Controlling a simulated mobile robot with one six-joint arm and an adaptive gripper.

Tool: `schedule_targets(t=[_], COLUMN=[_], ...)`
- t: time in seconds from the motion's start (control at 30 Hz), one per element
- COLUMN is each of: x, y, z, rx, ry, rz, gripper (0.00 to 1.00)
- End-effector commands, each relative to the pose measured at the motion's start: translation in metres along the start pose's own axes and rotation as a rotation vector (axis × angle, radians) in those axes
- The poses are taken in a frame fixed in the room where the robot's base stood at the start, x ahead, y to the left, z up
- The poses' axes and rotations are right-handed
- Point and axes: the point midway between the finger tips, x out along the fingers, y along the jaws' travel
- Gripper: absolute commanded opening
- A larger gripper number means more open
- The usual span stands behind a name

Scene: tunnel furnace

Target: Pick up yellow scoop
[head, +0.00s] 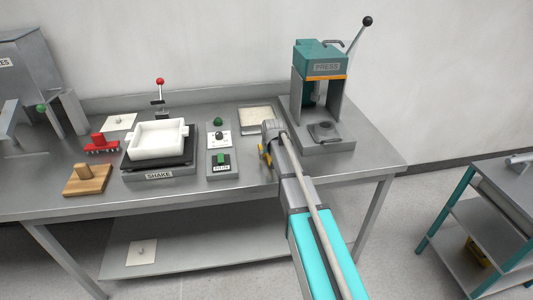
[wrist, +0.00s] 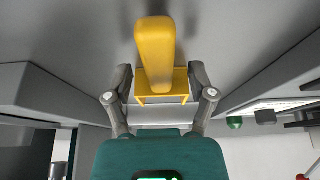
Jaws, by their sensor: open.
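The yellow scoop (wrist: 155,50) is in the upper middle of the wrist view, with its handle toward the camera. Its frame-like lower part (wrist: 162,88) lies between the fingers of my gripper (wrist: 160,80). The fingers are spread, one on each side, with a visible gap to the scoop. In the head view, my gripper (head: 272,136) is over the right part of the bench. A bit of the yellow scoop (head: 265,154) shows at its left side; the rest is hidden behind my arm.
A control box (head: 222,140) and the shaker with a white tray (head: 158,140) are to the left.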

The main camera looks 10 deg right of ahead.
Motion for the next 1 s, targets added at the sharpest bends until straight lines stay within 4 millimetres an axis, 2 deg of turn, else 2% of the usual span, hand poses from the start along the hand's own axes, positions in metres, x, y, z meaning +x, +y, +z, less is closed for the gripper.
schedule_targets(t=[0.3, 0.6, 0.7, 1.0], x=[-0.0001, 0.0000, 0.0000, -0.0002], y=[-0.0001, -0.0001, -0.0001, 0.0000], z=[0.0001, 0.0000, 0.0000, 0.0000], rx=[0.000, 0.000, 0.000, 0.000], ry=[0.000, 0.000, 0.000, 0.000], rz=[0.000, 0.000, 0.000, 0.000], gripper=[0.71, 0.16, 0.00, 0.00])
